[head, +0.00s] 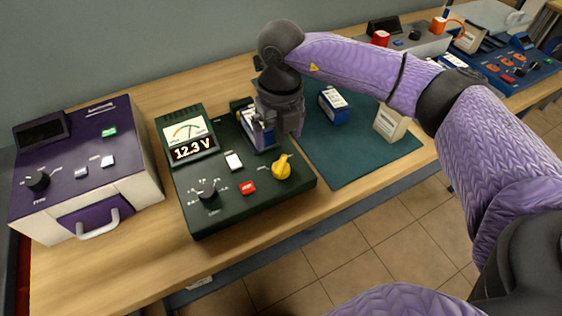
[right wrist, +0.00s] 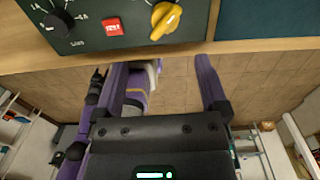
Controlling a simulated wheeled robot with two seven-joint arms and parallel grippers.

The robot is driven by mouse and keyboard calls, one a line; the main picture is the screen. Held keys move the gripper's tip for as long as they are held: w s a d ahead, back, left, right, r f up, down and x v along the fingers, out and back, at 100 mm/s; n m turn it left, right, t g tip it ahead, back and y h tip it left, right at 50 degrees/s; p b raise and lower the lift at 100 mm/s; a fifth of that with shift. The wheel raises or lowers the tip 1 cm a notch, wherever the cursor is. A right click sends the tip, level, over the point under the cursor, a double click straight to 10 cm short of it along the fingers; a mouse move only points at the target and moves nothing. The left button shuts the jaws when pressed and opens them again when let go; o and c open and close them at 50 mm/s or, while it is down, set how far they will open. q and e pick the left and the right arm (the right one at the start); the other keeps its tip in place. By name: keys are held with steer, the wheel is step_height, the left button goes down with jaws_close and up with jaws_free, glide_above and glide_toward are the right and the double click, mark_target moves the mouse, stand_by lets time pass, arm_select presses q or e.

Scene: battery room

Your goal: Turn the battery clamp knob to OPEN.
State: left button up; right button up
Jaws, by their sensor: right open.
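The yellow clamp knob (head: 282,167) sits at the right front of the dark green battery tester (head: 218,208). Its raised grip points up and slightly right in the head view; no OPEN mark can be read. The knob (right wrist: 165,19) also shows at the top of the right wrist view, beyond the fingertips. My right gripper (head: 264,140) is over the tester's rear right part, behind the knob in the head view, and hides part of the battery bay. In the right wrist view its two purple fingers (right wrist: 160,66) are apart, with the knob not between them. My left gripper is not in view.
The tester has a meter reading 12.3 V (head: 191,150), a black dial (head: 208,189) and a red button (head: 248,188). A purple and white unit (head: 88,165) stands left. A blue battery (head: 334,106) and a cream box (head: 390,124) are on the green mat (head: 350,160).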

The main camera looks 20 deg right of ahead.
mark_target(281, 163)
steer(key=f, duration=0.3)
steer(key=f+b, duration=0.1)
steer(key=f, duration=0.2)
steer(key=f+b, duration=0.1)
steer(key=f, duration=0.2)
steer(key=shift+d+f, duration=0.25)
steer(key=shift+f, duration=0.15)
jaws_close()
